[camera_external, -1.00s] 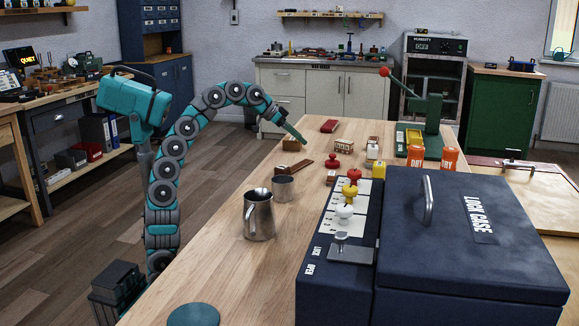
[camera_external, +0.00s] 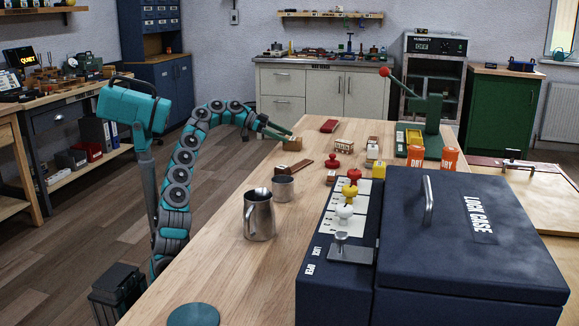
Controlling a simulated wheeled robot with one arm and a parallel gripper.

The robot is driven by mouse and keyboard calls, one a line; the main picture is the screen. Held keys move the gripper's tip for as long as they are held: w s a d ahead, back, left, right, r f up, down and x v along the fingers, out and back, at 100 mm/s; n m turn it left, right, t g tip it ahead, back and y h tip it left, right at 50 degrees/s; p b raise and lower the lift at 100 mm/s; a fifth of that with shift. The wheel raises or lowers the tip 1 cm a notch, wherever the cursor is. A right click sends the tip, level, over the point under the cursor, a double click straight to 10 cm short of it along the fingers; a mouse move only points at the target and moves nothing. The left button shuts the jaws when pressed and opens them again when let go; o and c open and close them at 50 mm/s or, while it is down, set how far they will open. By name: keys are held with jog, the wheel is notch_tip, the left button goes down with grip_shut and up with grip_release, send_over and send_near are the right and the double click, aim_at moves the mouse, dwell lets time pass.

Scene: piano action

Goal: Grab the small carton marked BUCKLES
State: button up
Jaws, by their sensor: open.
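A small brown carton (camera_external: 292,145) sits near the far left edge of the wooden workbench. It is the likeliest BUCKLES carton, but no lettering on it is legible at this size. My gripper (camera_external: 290,136) is open, with its two thin teal fingers pointing right. The fingertips are at the carton's upper edge in the picture; I cannot tell whether they touch it or are above or behind it. Nothing shows between the fingers.
A dark red block (camera_external: 329,126) lies behind the carton, and a brown strip (camera_external: 299,167) lies in front. A red-knobbed stamp (camera_external: 333,160) and a patterned box (camera_external: 343,145) stand to the right. Metal cups (camera_external: 258,215) and a large navy case (camera_external: 470,245) are nearer the camera.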

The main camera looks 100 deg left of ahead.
aim_at(301, 144)
jog(key=x, duration=0.7)
jog(key=shift+w+d+f, duration=0.1)
jog(key=shift+d+f, duration=0.1)
jog(key=shift+d, duration=0.05)
jog(key=c, duration=1.4)
jog(key=shift+c, duration=0.2)
jog(key=shift+r, duration=0.15)
